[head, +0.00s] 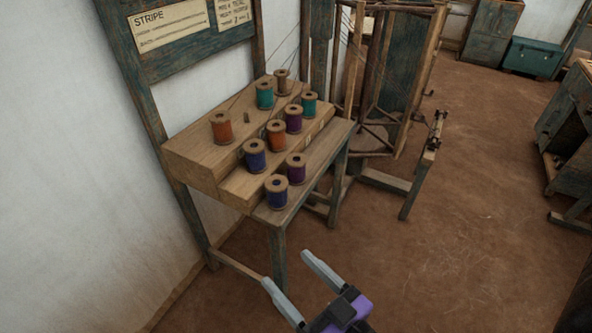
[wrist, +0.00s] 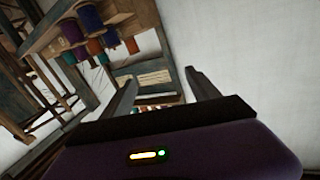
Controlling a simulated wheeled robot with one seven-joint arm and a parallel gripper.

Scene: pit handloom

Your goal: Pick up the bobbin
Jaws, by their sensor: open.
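Several bobbins with wooden ends stand upright on a stepped wooden rack in the head view. The top step holds an orange bobbin (head: 221,128), a teal bobbin (head: 265,96) and a brown one (head: 281,82). Blue, orange, purple and teal bobbins stand on the middle step. A blue bobbin (head: 276,193) and a purple bobbin (head: 296,168) stand on the lowest level. Which one the task means cannot be told. My gripper (head: 286,267) is open and empty, apart from the rack at its near side. In the wrist view, bobbins show left of my gripper (wrist: 162,76).
The rack (head: 191,170) sits on a small table (head: 278,245) against the white wall. A small bare peg (head: 247,117) stands on the top step. A framed board (head: 170,25) hangs above. A wooden loom frame (head: 402,80) stands behind. Brown floor (head: 470,220) to the right is clear.

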